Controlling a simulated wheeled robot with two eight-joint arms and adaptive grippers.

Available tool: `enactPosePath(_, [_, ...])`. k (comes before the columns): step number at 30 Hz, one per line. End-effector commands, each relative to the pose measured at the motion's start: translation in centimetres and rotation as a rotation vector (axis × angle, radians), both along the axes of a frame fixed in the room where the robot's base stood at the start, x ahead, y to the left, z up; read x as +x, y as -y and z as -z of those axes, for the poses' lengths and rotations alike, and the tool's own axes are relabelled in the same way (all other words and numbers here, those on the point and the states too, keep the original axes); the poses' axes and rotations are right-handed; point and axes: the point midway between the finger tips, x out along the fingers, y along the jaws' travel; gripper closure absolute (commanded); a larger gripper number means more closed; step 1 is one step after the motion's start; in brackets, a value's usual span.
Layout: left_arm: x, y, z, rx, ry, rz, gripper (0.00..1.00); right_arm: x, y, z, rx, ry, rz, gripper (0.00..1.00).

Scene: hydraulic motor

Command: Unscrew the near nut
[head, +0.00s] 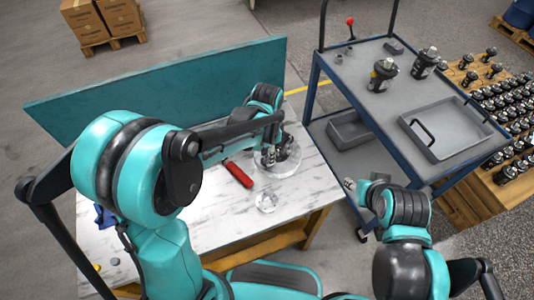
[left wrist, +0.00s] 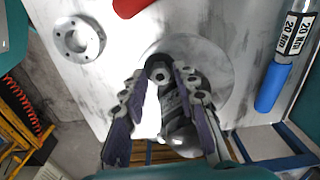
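The motor (left wrist: 178,125) sits on a pale round plate on the table, under my left gripper. A dark hex nut (left wrist: 160,73) shows at its end in the left wrist view. My left gripper (head: 268,158) is over the motor; in the left wrist view its two fingers (left wrist: 160,72) are apart, one on each side of the nut. A small gap seems to show by the left fingertip; I cannot tell whether either finger touches. My right gripper (head: 350,184) is off the table's right edge, away from the motor. Its finger opening is too small to judge.
A red-handled tool (head: 238,174) and a pale round flange (head: 267,202) lie on the marble-look table (head: 317,195). A blue-handled torque tool (left wrist: 272,86) marked 20 Nm is in the left wrist view. A cart (head: 388,112) with motors and a grey tray (head: 453,128) stands right.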

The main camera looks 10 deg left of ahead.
Motion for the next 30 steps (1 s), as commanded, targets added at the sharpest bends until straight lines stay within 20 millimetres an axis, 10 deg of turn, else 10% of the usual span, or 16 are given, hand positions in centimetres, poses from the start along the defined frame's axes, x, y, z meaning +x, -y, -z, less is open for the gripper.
enactPosePath(5, [0.0,0.0,-0.01,0.0,0.0,0.0,1.0,0.0,0.0,-0.01,0.0,0.0,0.0,0.6])
enactPosePath(30, [0.01,0.01,-0.11,0.0,0.0,-0.505,1.0,0.0,0.0,0.03,0.0,0.0,0.0,0.6])
